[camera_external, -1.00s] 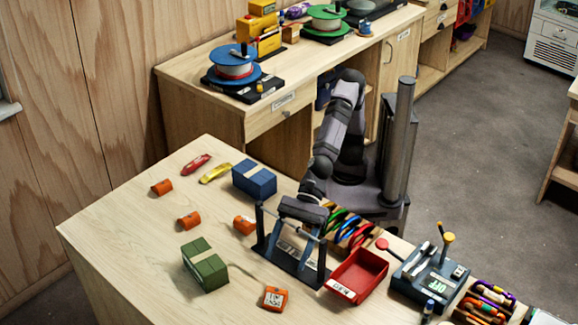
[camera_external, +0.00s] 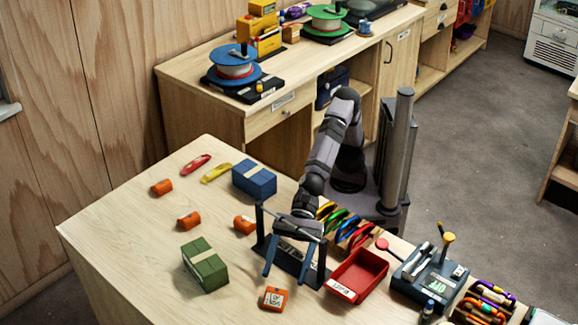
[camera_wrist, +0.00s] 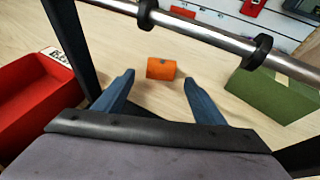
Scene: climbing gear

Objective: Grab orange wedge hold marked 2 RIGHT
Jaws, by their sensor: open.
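Several orange wedge holds lie on the table in the external view: one with a white label (camera_external: 273,298) at the front, and others at the middle (camera_external: 244,225), left (camera_external: 189,221) and far left (camera_external: 162,187). I cannot read the markings, so I cannot tell which is 2 RIGHT. My gripper (camera_external: 287,270) is open and empty, its fingers pointing down just behind the labelled hold. In the wrist view one orange hold (camera_wrist: 161,68) lies ahead, between the directions of my two fingertips (camera_wrist: 157,80) and apart from them. It is probably the labelled one.
A dark rack (camera_external: 292,262) with a metal bar (camera_wrist: 225,38) stands close around my gripper. A red tray (camera_external: 360,272) is to the right and a green block (camera_external: 205,266) to the left. A blue block (camera_external: 254,180) stands farther back. The front-left table is clear.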

